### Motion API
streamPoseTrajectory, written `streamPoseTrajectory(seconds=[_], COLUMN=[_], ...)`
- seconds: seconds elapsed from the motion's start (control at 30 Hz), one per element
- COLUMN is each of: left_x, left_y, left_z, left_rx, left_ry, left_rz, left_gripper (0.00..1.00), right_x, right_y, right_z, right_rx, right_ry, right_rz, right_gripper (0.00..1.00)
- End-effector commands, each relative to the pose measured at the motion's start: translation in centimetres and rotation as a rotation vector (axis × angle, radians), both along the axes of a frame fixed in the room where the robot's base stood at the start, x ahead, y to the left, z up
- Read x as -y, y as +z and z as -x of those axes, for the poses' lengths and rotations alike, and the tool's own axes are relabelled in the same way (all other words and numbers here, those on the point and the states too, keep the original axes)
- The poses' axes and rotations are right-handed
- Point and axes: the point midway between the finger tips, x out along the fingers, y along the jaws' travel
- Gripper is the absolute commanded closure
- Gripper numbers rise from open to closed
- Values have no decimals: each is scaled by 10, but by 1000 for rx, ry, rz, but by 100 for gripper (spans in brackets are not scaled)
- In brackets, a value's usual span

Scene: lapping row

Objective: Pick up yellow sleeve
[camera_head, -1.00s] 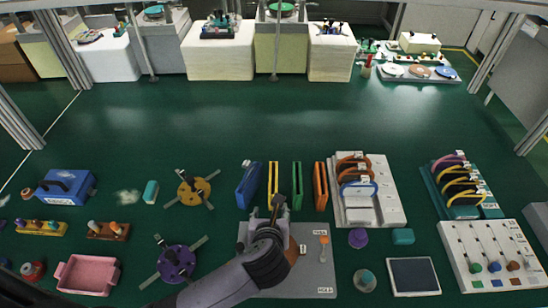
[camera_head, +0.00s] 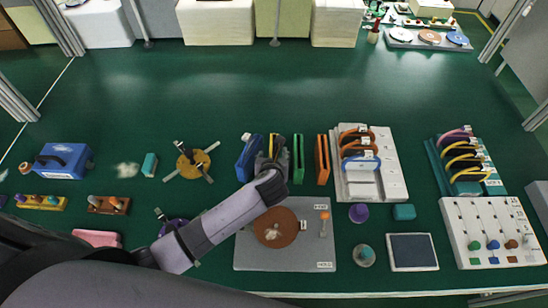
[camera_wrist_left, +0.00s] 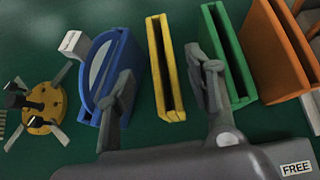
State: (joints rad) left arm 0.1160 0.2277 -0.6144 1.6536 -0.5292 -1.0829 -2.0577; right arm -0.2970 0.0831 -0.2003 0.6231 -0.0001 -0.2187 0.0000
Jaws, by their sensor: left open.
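The yellow sleeve (camera_wrist_left: 166,70) is a thin upright slotted holder standing in a row on the green surface. In the left wrist view it lies between the spread fingers of my open left gripper (camera_wrist_left: 163,76), with a gap on either side. The left finger is close to the blue sleeve (camera_wrist_left: 108,75), and the right finger is between the yellow and green sleeves (camera_wrist_left: 226,55). In the head view my left gripper (camera_head: 272,152) is over the yellow sleeve and hides most of it. My right gripper is not in view.
An orange sleeve (camera_head: 322,160) stands right of the green one. A grey plate (camera_head: 250,255) with a brown disc (camera_head: 276,228) lies in front, under my left arm. A yellow disc fixture (camera_head: 193,163) is at left, a white rack (camera_head: 385,180) at right. Behind the row is clear.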

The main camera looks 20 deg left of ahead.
Motion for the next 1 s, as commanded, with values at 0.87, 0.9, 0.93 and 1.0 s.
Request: streamPoseTrajectory(seconds=[0.87,0.9,0.93,1.0], left_x=[-9,-9,-9,-10], left_y=[-35,-35,-35,-35], left_z=[-45,-45,-45,-44], left_rx=[0,0,0,0], left_ry=[1,1,1,0], left_rz=[1,1,1,0], left_gripper=[53,56,58,62], right_x=[-4,-4,-4,-4], right_y=[5,5,5,5], right_z=[5,5,5,5], right_rx=[-9,-9,-9,-9], right_ry=[-3,-3,-3,-3], right_rz=[-4,-4,-4,-4], right_gripper=[60,60,60,60])
